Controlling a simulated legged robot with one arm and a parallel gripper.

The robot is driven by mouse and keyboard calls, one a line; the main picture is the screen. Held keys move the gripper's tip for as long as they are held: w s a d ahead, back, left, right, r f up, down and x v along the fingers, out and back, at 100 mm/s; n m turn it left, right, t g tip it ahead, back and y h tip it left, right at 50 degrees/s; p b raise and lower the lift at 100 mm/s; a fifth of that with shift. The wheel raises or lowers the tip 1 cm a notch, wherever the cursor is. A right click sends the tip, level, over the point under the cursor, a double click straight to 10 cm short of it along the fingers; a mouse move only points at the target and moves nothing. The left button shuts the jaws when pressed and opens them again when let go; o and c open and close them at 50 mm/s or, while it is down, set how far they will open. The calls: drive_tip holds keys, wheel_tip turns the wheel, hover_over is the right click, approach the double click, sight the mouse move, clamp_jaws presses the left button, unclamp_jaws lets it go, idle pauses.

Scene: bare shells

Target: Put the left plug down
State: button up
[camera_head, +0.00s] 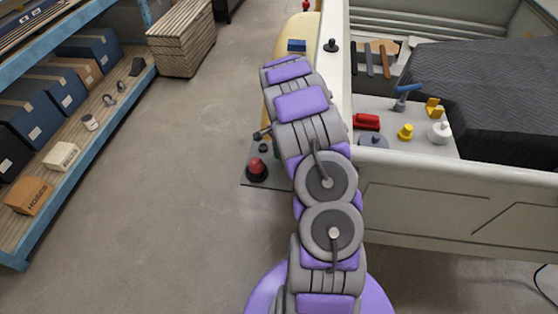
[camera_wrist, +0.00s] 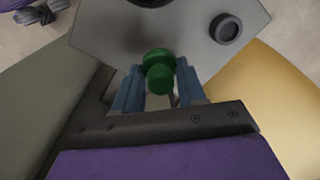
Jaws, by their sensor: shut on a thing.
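My gripper (camera_wrist: 158,88) has blue fingers, shut on a green plug (camera_wrist: 158,60) with a rounded head. The plug is in front of a grey plate (camera_wrist: 115,35) in the wrist view. I cannot tell whether it touches the plate. A dark round socket or knob (camera_wrist: 226,27) is on the plate to the right, and another dark round thing is cut off at the top edge. In the head view my arm hides the gripper. A grey plate (camera_head: 246,181) there carries a red knob-like plug (camera_head: 257,167) and a small dark knob (camera_head: 263,148), left of my arm.
The pale truck bed (camera_head: 455,207) on the right holds a red block (camera_head: 367,122), a yellow knob (camera_head: 405,131), a white knob (camera_head: 439,132) and a blue-handled tool (camera_head: 407,91). Shelves (camera_head: 105,112) with boxes line the left. Open floor (camera_head: 180,200) lies between.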

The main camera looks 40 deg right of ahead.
drive_tip(key=f, duration=0.2)
drive_tip(key=d+f, duration=0.1)
drive_tip(key=f, duration=0.2)
drive_tip(key=shift+d+f+b, duration=0.1)
drive_tip(key=shift+d+b, duration=0.05)
drive_tip(key=shift+b, duration=0.25)
drive_tip(key=shift+a, duration=0.5)
drive_tip(key=o, duration=1)
drive_tip(key=shift+d+f, duration=0.1)
drive_tip(key=shift+d, duration=0.25)
drive_tip(key=shift+o, duration=0.2)
drive_tip(key=shift+a, duration=0.1)
